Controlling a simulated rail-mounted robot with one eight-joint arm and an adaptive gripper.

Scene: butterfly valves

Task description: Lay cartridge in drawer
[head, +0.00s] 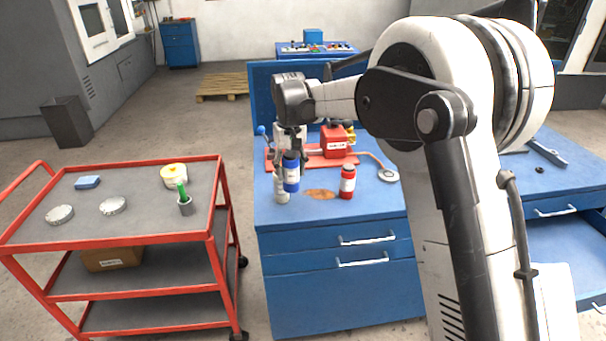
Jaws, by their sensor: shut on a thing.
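A blue cartridge-like cylinder (291,174) with a pale band hangs upright in my gripper (291,160), over the left part of the blue workbench (330,215). My gripper points down and is shut on it. Whether its lower end touches the bench top is hard to tell. An open blue drawer (572,250) shows at the far right, partly hidden behind my arm. Two shut drawers with bar handles (367,240) are in the bench front.
A pale bottle (281,188) stands close beside the cylinder, and a red bottle (347,183) stands to the right. A red fixture (336,145) is behind. A red-framed cart (130,210) holding small items stands at left, with a floor gap between.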

